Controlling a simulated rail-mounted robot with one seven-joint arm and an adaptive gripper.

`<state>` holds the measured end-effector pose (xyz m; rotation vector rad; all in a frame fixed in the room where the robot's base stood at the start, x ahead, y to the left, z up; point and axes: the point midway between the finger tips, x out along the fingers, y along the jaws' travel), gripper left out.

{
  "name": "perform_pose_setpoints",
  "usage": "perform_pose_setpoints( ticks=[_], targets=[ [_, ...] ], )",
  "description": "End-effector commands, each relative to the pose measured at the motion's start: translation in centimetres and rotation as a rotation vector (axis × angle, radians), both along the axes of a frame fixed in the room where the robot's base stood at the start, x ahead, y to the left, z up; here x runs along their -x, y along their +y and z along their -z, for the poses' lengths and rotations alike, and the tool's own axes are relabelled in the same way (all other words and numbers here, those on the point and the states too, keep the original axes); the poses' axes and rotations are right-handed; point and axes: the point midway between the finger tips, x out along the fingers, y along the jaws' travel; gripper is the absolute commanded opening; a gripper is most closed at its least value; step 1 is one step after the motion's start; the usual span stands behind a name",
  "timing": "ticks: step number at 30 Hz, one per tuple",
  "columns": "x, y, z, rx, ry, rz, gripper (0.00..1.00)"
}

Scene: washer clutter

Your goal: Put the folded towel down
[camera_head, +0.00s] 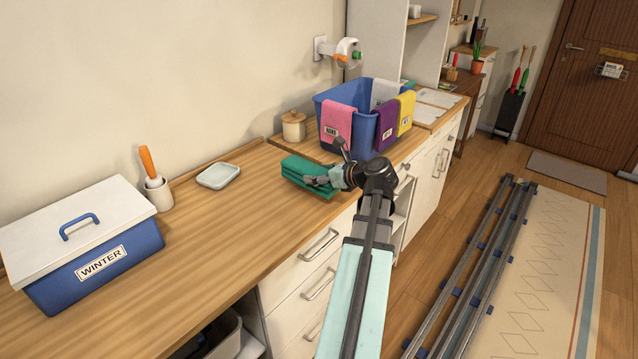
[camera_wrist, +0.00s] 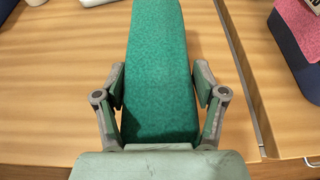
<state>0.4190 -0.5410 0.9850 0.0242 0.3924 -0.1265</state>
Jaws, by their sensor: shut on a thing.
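The folded towel (camera_head: 305,174) is green and stacked in layers, at the front part of the wooden counter (camera_head: 215,245). My gripper (camera_head: 328,179) is shut on its near end. In the wrist view the towel (camera_wrist: 156,70) stretches away from between the two fingers (camera_wrist: 160,108), one finger along each side. The towel is over or on the counter; I cannot tell whether its underside touches the wood. Its near end is hidden by my gripper.
A blue tub (camera_head: 345,137) with pink, purple and yellow cloths stands behind and right of the towel. A lidded wooden jar (camera_head: 293,127), a pale dish (camera_head: 218,176), a cup with an orange-handled tool (camera_head: 158,192) and a blue WINTER box (camera_head: 95,268) stand on the counter. Bare wood lies left of the towel.

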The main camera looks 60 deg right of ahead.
Motion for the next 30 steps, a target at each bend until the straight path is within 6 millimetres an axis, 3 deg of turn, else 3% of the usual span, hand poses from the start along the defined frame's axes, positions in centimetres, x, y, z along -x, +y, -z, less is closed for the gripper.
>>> perform_pose_setpoints(
  ticks=[7, 20, 21, 22, 23, 30],
  targets=[
    [0.0, 0.0, 2.9, -0.003, 0.001, 0.000, 0.30],
    [0.0, 0.0, 3.5, -0.001, 0.000, 0.000, 0.30],
    [0.0, 0.0, 3.5, -0.001, 0.001, 0.000, 0.81],
    [0.0, 0.0, 3.5, -0.001, 0.001, 0.000, 0.91],
    [0.0, 0.0, 3.5, -0.001, 0.001, 0.000, 0.95],
    [0.0, 0.0, 3.5, -0.001, 0.001, 0.000, 0.95]
  ],
)
